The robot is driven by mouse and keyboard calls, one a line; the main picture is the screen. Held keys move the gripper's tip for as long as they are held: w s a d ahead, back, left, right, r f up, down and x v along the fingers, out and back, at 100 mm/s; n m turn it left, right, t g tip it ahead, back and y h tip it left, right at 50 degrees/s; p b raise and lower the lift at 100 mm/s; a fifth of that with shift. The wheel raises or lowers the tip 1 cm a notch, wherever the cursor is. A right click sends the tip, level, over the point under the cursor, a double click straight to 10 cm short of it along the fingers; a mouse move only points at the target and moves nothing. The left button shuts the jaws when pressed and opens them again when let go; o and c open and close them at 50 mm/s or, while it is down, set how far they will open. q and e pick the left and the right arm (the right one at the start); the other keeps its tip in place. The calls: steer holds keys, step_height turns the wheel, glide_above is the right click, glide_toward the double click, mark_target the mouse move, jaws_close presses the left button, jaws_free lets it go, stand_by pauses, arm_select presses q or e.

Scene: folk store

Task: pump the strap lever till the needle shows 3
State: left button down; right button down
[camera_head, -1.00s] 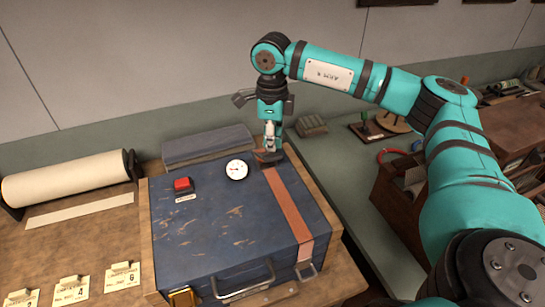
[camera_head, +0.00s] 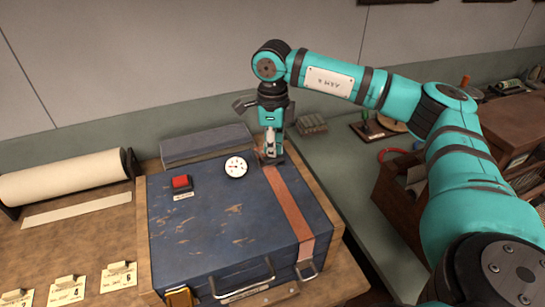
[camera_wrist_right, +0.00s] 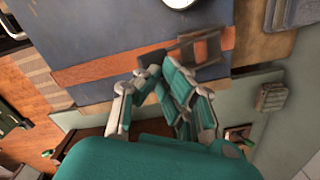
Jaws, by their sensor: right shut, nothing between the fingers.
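A worn blue suitcase (camera_head: 215,225) lies flat, with an orange-brown strap (camera_head: 290,205) running over its right side. The strap also shows in the right wrist view (camera_wrist_right: 105,72). At the strap's far end is a dark buckle-like lever (camera_wrist_right: 197,50). My right gripper (camera_head: 271,156) points down at this lever, shut and empty. Its fingertips show in the wrist view (camera_wrist_right: 155,68), close beside the lever; I cannot tell whether they touch. The white round gauge (camera_head: 236,167) sits left of the gripper; its needle is too small to read. My left gripper is not in view.
A red button (camera_head: 181,182) is on the suitcase lid. A paper roll (camera_head: 65,180) and several numbered cards (camera_head: 118,277) lie left. A grey block (camera_head: 205,144) stands behind the suitcase. A brown wooden crate (camera_head: 392,195) stands right.

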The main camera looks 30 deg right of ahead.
steer(key=shift+s+f+b, duration=0.15)
steer(key=shift+f+b, duration=0.4)
steer(key=shift+f, duration=0.3)
steer(key=shift+s+f+b, duration=0.1)
steer(key=shift+f+b, duration=0.45)
steer(key=shift+f, duration=0.25)
steer(key=shift+w+r+p, duration=0.1)
steer(key=shift+r+p, duration=0.45)
steer(key=shift+r, duration=0.15)
step_height(320, 180, up, 8)
steer(key=p, duration=0.5)
